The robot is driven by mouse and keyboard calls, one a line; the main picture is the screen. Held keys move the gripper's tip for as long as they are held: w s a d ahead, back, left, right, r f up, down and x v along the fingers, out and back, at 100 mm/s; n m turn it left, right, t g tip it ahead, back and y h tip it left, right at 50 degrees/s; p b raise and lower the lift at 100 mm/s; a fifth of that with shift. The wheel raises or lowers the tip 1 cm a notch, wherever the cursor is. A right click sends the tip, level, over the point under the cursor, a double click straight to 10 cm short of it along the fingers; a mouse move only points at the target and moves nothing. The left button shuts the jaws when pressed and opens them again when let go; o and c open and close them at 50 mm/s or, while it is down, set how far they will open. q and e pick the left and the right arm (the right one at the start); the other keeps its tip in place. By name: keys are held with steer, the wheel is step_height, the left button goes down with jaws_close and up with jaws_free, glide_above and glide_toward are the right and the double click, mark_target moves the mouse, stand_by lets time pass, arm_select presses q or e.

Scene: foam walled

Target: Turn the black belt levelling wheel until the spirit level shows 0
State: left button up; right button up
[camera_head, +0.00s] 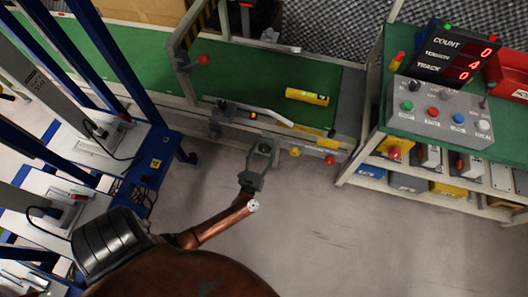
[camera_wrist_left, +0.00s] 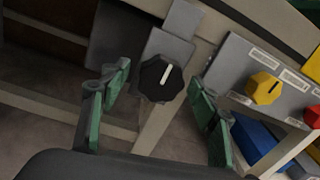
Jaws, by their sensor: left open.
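The black wheel (camera_wrist_left: 161,80), many-sided with a white line tilted slightly right of upright, sits on a grey plate on the belt frame's side in the left wrist view. My left gripper (camera_head: 262,148) reaches the near side of the belt frame in the head view. In the left wrist view its green-padded fingers (camera_wrist_left: 160,112) are open, one on each side of the wheel in the picture, with no visible contact. In the head view I cannot make out the wheel by the gripper. A yellow bar (camera_head: 307,97), possibly the spirit level, lies on the green belt; its reading is too small to tell.
A yellow knob (camera_wrist_left: 264,88) sits right of the wheel, and a red knob (camera_wrist_left: 312,116) farther right. A control panel (camera_head: 436,111) and red-digit display (camera_head: 455,58) stand on a bench at right. Blue-framed equipment (camera_head: 125,85) is at left. The floor (camera_head: 320,220) in front is clear.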

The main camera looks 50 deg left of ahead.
arm_select(q)
steer(key=shift+c, duration=0.5)
steer(key=c, duration=1.1)
steer(key=shift+o, duration=0.2)
steer(key=shift+d+m, duration=0.1)
steer(key=shift+m, duration=0.2)
